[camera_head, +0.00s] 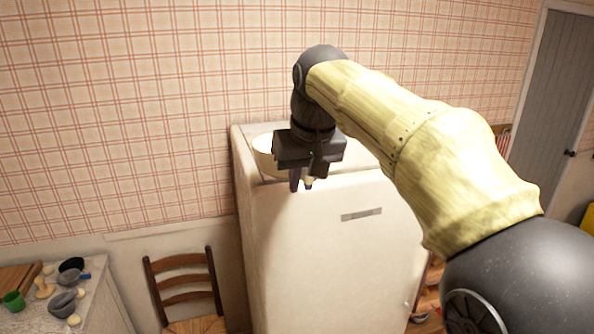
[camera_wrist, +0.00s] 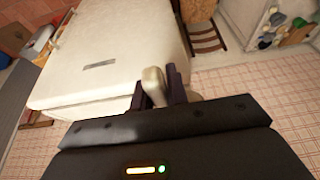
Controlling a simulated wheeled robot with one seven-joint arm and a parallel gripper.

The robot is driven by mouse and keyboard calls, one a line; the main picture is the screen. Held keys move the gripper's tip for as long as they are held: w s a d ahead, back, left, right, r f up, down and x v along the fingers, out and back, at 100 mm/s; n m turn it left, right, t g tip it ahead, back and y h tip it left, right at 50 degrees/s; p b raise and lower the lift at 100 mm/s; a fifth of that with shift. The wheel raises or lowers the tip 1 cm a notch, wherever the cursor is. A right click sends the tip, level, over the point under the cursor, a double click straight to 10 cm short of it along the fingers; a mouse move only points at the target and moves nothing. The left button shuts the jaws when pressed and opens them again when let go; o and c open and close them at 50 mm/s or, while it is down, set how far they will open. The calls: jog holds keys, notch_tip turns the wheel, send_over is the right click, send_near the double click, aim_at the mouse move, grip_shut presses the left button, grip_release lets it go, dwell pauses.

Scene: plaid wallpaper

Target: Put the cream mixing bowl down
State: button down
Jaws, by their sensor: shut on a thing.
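The cream mixing bowl (camera_head: 263,152) shows in the head view at the top of the white fridge (camera_head: 320,235), partly hidden behind my gripper (camera_head: 302,184). In the wrist view my gripper (camera_wrist: 160,90) has its two dark fingers closed on a cream piece of the bowl (camera_wrist: 153,84), which looks like its rim. The rest of the bowl is mostly hidden by the gripper's body in that view. I cannot tell whether the bowl's base touches the fridge top or hangs just above it.
A wooden chair (camera_head: 183,287) stands left of the fridge. A counter (camera_head: 97,290) at the lower left holds a green cup (camera_head: 13,300), grey bowls and other small things. Plaid wallpaper is behind the fridge. A grey door (camera_head: 548,95) is at the right.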

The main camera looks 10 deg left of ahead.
jog(key=w+d+f+m+b, duration=0.1)
jog(key=d+f, duration=0.8)
jog(key=f, duration=1)
jog(key=w+d+f+m+h+b, duration=0.1)
jog(key=d+f, duration=0.8)
jog(key=f, duration=1.1)
jog(key=w+d+f+m+t+h+b, duration=0.1)
jog(key=w+d+f+m+b, duration=0.2)
jog(key=d+f, duration=0.7)
notch_tip(320, 180, down, 9)
jog(key=shift+f+m+b, duration=0.2)
jog(key=shift+m+b, duration=0.5)
jog(key=shift+m, duration=0.1)
